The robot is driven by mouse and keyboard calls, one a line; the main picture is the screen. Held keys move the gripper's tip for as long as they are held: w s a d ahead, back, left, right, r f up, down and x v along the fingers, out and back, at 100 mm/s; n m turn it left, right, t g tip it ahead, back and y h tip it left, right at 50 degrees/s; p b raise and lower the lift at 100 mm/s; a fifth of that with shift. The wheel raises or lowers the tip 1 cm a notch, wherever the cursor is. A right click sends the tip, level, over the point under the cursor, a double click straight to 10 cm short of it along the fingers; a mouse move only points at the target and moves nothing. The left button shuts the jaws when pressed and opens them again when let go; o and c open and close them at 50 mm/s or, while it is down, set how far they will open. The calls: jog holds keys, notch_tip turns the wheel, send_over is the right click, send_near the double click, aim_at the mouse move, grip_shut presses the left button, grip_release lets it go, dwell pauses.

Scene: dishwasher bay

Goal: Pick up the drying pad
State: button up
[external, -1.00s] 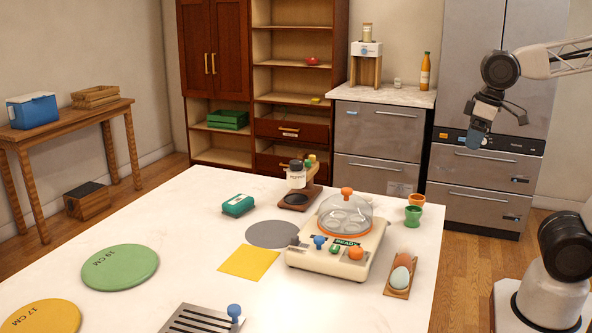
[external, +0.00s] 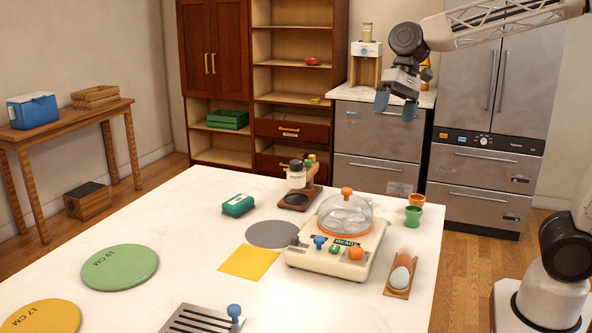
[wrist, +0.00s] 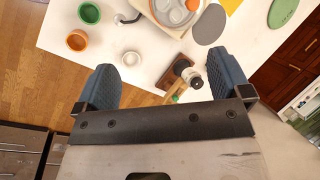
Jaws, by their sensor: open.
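A flat yellow square (external: 249,263) lies on the white table, next to a flat grey disc (external: 272,234). I cannot tell which of these flat pieces is the drying pad. Both show at the top of the wrist view, the yellow square (wrist: 231,5) cut off by the edge and the grey disc (wrist: 209,25) whole. My gripper (external: 396,105) is open and empty, high beyond the table's far right side. In the wrist view my gripper (wrist: 158,62) has its blue fingers wide apart, with nothing between them held.
A domed cooker (external: 335,247) stands right of the flat pieces; a wooden stand with a pepper jar (external: 297,178) is behind. A green box (external: 238,205), a green disc (external: 120,267), an egg holder (external: 399,276) and green (external: 413,216) and orange (external: 416,200) cups are also on the table.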

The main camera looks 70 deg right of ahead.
jog(key=w+d+f+m+y, duration=0.1)
jog(key=w+f+m+y, duration=0.2)
jog(key=w, duration=1.1)
jog(key=w+f+m+t+y, duration=0.1)
jog(key=w+m+y, duration=0.3)
jog(key=w, duration=0.9)
jog(key=w+d+f+m+y, duration=0.15)
jog(key=w+m, duration=0.35)
jog(key=w, duration=0.9)
send_near(245, 196)
jog(key=shift+w+a+f, duration=0.15)
jog(key=shift+a+f, duration=0.7)
jog(key=shift+f, duration=0.1)
jog(key=shift+x, duration=1.3)
jog(key=shift+x, duration=2.65)
jog(key=shift+r, duration=0.15)
